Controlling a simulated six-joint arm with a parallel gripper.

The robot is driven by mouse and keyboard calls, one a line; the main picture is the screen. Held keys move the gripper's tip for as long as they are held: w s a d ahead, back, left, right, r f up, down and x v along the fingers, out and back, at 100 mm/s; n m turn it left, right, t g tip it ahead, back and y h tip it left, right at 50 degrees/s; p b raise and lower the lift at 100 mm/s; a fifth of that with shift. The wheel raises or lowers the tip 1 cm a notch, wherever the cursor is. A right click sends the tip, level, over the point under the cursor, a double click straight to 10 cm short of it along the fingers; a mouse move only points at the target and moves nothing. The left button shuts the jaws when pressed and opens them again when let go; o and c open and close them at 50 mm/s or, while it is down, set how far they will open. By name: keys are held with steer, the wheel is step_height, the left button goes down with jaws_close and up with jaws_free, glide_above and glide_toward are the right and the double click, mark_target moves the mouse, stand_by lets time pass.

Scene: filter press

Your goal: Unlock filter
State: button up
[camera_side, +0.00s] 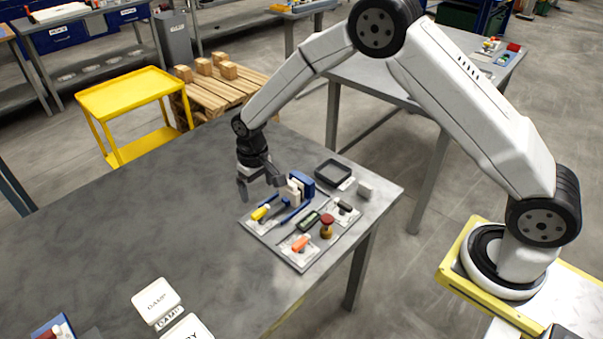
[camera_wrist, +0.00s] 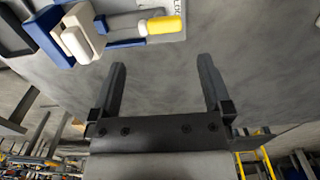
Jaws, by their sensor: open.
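A blue-and-white press-like block (camera_side: 299,187) stands at the far end of a grey board (camera_side: 268,238) on the dark table. It also shows at the upper left of the wrist view, with a pale plate (camera_wrist: 82,32) against its blue part (camera_wrist: 48,38). A yellow cylinder (camera_side: 261,212) lies by the board's left edge; in the wrist view the yellow cylinder (camera_wrist: 165,25) adjoins a blue bar (camera_wrist: 124,43). Which part locks the filter I cannot tell. My gripper (camera_side: 260,190) is open and empty, left of the block; in the wrist view its fingers (camera_wrist: 163,65) are apart.
The board also holds an orange piece (camera_side: 301,243), a red-topped knob (camera_side: 327,226) and a green piece (camera_side: 307,219). The table's left side (camera_side: 120,235) is mostly clear.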

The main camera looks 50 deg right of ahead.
mark_target(260, 210)
steer(key=shift+f, duration=3.9)
steer(key=shift+c, duration=0.2)
jaws_close()
